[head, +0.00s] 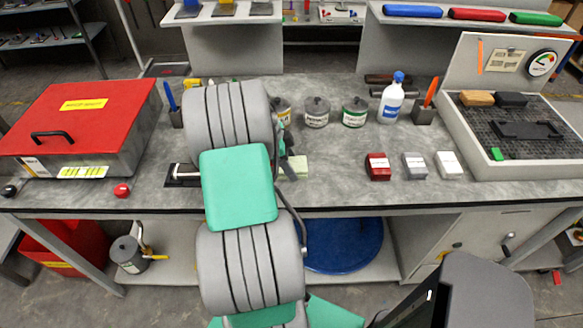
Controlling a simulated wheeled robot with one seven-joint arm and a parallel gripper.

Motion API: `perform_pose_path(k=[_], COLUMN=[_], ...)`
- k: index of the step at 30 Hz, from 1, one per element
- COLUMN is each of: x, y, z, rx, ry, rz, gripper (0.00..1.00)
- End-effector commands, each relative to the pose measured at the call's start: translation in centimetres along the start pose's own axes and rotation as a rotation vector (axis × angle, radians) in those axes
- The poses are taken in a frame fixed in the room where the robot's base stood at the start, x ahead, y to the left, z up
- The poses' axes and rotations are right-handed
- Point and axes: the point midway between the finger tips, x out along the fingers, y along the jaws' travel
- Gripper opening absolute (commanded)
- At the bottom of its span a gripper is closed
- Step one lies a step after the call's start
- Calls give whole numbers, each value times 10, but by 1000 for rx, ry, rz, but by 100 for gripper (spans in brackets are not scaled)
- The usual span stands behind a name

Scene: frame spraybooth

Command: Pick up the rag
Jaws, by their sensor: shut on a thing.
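A pale yellow-green flat piece, which looks like the rag (298,167), shows on the grey bench just right of my arm. Its left part is hidden behind the arm. My gripper (286,160) shows only as a dark sliver at the arm's right edge, at the rag's left side. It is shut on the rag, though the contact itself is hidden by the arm. I cannot tell whether the rag is lifted off the bench.
Red, grey and white blocks (414,166) sit to the right on the bench. Several tins (316,112) and a blue-capped bottle (392,100) stand behind. A red-lidded box (75,115) is at left, a grated tray (520,130) at right. The front right bench strip is clear.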

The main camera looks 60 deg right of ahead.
Motion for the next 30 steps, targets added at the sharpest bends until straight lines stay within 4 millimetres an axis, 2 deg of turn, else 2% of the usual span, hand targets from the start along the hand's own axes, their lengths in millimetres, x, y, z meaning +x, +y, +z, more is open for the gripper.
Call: perform_pose_path(k=[1, 13, 26, 30], x=[0, 0, -9, -8], y=[0, 0, -1, 12], z=[0, 0, 0, 3], rx=[0, 0, -6, -4], ry=[0, 0, 0, 0], rz=[0, -1, -4, -2], gripper=[52, 20, 20, 20])
